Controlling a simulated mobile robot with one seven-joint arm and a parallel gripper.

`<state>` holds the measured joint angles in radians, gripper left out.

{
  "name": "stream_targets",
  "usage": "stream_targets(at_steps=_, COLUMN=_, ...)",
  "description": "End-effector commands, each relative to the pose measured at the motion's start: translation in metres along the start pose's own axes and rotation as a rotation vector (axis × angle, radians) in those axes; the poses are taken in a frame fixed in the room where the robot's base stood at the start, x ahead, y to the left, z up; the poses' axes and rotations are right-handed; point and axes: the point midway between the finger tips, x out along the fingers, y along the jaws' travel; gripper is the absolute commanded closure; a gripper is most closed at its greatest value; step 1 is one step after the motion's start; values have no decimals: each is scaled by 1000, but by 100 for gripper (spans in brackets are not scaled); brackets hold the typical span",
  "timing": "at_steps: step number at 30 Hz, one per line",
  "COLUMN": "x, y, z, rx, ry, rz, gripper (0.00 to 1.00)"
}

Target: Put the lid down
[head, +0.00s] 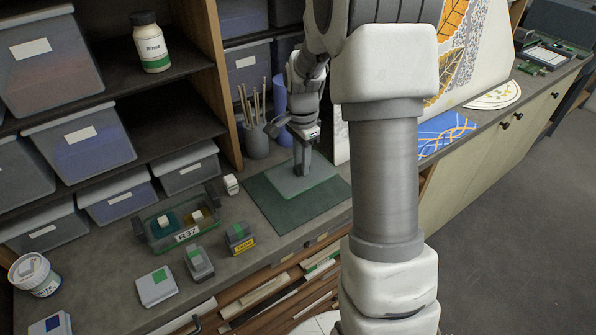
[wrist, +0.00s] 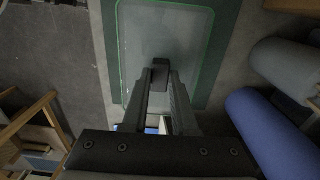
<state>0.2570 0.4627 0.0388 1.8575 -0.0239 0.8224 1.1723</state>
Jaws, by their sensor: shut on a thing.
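The lid (head: 320,182) looks like a pale, see-through pane with green edges, over the dark green mat (head: 285,215) on the counter. My gripper (head: 302,171) points straight down at the middle of the pane. In the wrist view the fingers (wrist: 160,84) are shut on a small dark block, seemingly the lid's knob (wrist: 160,68). The lid (wrist: 190,35) spreads flat around it, with a mat border beyond its sides. I cannot tell whether the pane touches the mat or hangs just above it.
An open clear box (head: 160,239) with small pots stands left of the mat. Small containers (head: 198,264) stand in front of it. A cup of brushes (head: 256,140) and a blue roll (head: 280,97) stand behind the mat; the blue roll (wrist: 275,135) is close in the wrist view.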

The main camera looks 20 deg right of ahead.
Motion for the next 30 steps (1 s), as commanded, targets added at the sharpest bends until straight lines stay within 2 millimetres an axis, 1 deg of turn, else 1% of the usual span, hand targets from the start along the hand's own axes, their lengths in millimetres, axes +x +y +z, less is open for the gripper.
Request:
stream_targets(at_steps=2, x=4, y=-7, z=3, rx=-2, ry=0, rz=0, gripper=100)
stream_targets(at_steps=5, x=9, y=-10, z=5, rx=-1, ry=0, rz=0, gripper=100)
stream_targets(at_steps=10, x=33, y=-9, z=5, rx=1, ry=-2, rz=3, gripper=100)
stream_targets(at_steps=13, x=44, y=-10, z=5, rx=0, ry=0, rz=1, gripper=100)
stream_targets(at_steps=16, x=47, y=-10, z=5, rx=0, ry=0, rz=0, gripper=100)
stream_targets(at_steps=22, x=47, y=-10, z=5, rx=0, ry=1, rz=-1, gripper=100)
stream_targets(at_steps=26, x=52, y=-10, z=5, rx=0, ry=0, rz=-1, gripper=100)
stream_targets(at_steps=27, x=50, y=-10, z=5, rx=0, ry=0, rz=-1, gripper=66)
stream_targets(at_steps=29, x=50, y=-10, z=5, rx=0, ry=0, rz=-1, gripper=56)
stream_targets(at_steps=30, x=50, y=-10, z=5, rx=0, ry=0, rz=-1, gripper=48)
